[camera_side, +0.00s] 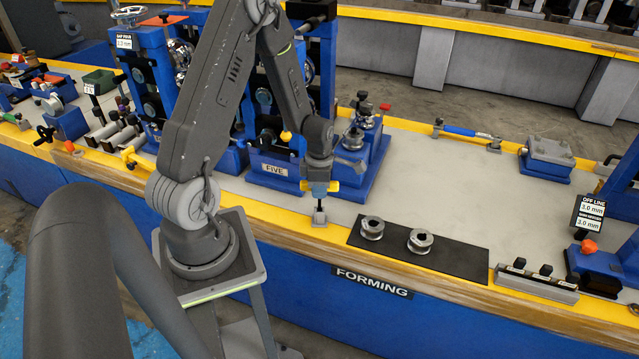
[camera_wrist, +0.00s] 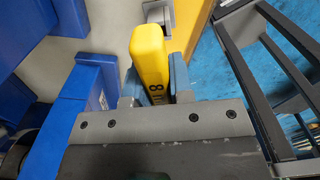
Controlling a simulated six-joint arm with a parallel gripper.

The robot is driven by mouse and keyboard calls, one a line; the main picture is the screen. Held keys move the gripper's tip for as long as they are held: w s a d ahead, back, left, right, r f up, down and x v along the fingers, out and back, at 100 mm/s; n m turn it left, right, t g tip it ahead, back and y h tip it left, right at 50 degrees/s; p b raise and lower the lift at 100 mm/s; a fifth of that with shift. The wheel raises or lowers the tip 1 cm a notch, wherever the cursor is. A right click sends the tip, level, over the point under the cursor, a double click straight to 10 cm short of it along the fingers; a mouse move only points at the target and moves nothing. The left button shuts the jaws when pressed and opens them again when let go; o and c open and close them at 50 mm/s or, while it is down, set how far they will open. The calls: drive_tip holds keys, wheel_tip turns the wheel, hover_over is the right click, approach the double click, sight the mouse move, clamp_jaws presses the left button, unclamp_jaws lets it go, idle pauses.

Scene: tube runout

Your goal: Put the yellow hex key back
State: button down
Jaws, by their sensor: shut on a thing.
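The yellow hex key (camera_side: 334,186) has a bar-like yellow handle, which shows on both sides of my gripper (camera_side: 319,190) in the side view. In the wrist view the yellow handle (camera_wrist: 150,58), marked with an 8, sits between my two blue-grey fingers (camera_wrist: 157,85). My gripper is shut on the handle. A short dark shaft shows below the fingers, above a small grey block (camera_side: 319,218) at the bench's front edge. I cannot tell whether its tip is inside the block or just above it. A grey block (camera_wrist: 157,12) also shows past the handle in the wrist view.
A blue roll stand marked FIVE (camera_side: 275,168) stands close behind my gripper. A black mat (camera_side: 395,246) with two metal rollers lies to the right. A rack with black knobs (camera_side: 537,282) stands at the front right. The bench's middle right is mostly clear.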

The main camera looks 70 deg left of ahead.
drive_tip(key=shift+c, duration=0.7)
unclamp_jaws()
drive_tip(key=shift+f, duration=0.1)
idle(0.6)
drive_tip(key=shift+r, duration=5)
drive_tip(key=shift+r, duration=0.15)
wheel_tip(320, 180, up, 13)
drive_tip(key=s+d+r+m+t, duration=0.2)
drive_tip(key=s+d+m, duration=0.3)
drive_tip(key=d+m, duration=0.5)
drive_tip(key=s+d+r+m+t, duration=0.3)
drive_tip(key=d+m, duration=0.7)
drive_tip(key=m, duration=1.1)
drive_tip(key=shift+s+d+r+t, duration=0.3)
drive_tip(key=shift+s+d+r, duration=0.15)
drive_tip(key=shift+s, duration=0.45)
